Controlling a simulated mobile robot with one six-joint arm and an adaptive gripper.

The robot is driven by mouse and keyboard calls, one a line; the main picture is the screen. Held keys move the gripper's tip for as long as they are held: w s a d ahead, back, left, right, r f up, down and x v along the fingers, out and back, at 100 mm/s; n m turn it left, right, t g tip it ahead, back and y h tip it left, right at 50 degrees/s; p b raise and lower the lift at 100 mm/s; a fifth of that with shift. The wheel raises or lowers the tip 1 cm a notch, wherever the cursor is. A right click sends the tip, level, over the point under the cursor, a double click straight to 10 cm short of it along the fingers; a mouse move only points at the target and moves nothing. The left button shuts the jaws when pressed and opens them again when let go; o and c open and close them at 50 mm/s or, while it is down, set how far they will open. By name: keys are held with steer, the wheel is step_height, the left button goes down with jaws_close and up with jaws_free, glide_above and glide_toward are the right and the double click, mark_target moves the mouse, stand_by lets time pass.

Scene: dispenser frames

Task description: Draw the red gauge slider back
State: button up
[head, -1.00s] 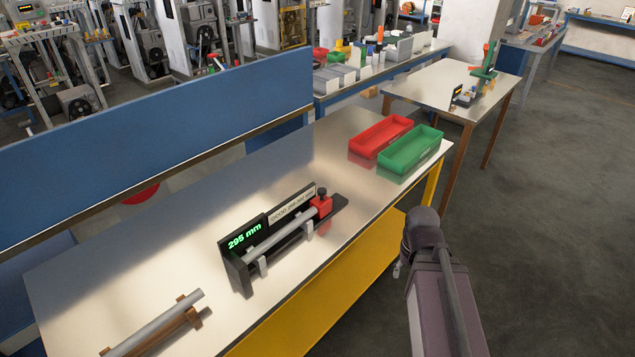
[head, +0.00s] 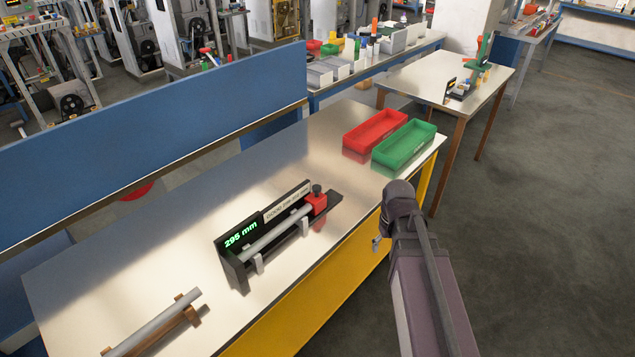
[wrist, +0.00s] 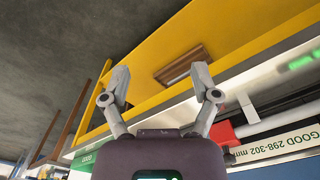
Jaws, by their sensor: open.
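The red gauge slider (head: 317,204), with a dark knob on top, sits at the right end of the black length gauge (head: 240,276). A grey rod (head: 272,234) lies in the gauge's supports and its right end reaches the slider; I cannot tell whether they touch. The green display (head: 241,235) reads 295 mm. My gripper (head: 378,243) is beside the bench's front edge, right of and apart from the slider. In the wrist view its fingers (wrist: 160,72) are spread and empty, and the slider (wrist: 222,133) shows beyond the right finger.
The gauge stands on a metal bench (head: 150,262) with a yellow front (head: 300,318). A red tray (head: 375,130) and a green tray (head: 404,145) stand at its far right end. Another rod (head: 160,320) rests on a wooden stand at the near left. Bench top around the gauge is clear.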

steer(key=w+a+r+n+p, duration=0.8)
steer(key=w+a+r+n, duration=0.15)
steer(key=w, duration=0.45)
step_height(320, 180, up, 5)
steer(key=n+p, duration=0.6)
steer(key=n, duration=0.1)
glide_above(317, 187)
steer(key=shift+a+r, duration=0.1)
steer(key=shift+r, duration=0.05)
steer(key=shift+b, duration=0.35)
step_height(317, 187, down, 14)
steer(key=b, duration=1.3)
steer(key=shift+r, duration=0.1)
jaws_close()
